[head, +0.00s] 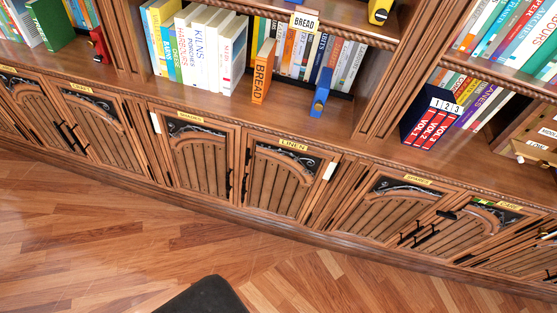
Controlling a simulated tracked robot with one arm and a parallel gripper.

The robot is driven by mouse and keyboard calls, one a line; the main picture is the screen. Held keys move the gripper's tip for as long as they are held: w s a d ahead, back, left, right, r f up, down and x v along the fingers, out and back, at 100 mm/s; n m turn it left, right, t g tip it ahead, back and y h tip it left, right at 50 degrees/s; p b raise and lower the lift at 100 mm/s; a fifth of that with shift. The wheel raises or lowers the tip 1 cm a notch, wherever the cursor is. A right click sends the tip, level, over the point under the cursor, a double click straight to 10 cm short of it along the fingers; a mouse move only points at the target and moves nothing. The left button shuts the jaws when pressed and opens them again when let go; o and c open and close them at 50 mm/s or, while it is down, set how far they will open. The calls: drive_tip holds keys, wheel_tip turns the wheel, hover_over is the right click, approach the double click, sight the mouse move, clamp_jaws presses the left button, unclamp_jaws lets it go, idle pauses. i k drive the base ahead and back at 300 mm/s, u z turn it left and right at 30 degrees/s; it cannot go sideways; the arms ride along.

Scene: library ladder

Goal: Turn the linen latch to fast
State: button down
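The linen cupboard door (280,178) is in the middle of the head view, a wooden door with an arched panel and a yellow label reading LINEN (293,145). A small white bar (329,171) sits at its upper right edge, in line with that edge; it looks like the latch, but its fast or loose marking is too small to read. A black handle (245,185) is on the door's left side. The door looks closed. My gripper is not recognisable in view, and nothing touches the door or bar.
A similar door (197,160) stands to the left, with another white bar (156,123). Shelves above hold books, an orange BREAD book (263,72) and a blue bookend (321,92). A dark rounded shape (208,297) cuts the bottom edge. The wooden floor (100,235) is otherwise clear.

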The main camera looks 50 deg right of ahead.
sight(248, 158)
drive_tip(key=z, duration=0.35)
drive_tip(key=k, duration=1.1)
drive_tip(key=z, duration=0.65)
drive_tip(key=i, duration=1.95)
drive_tip(key=u, duration=0.45)
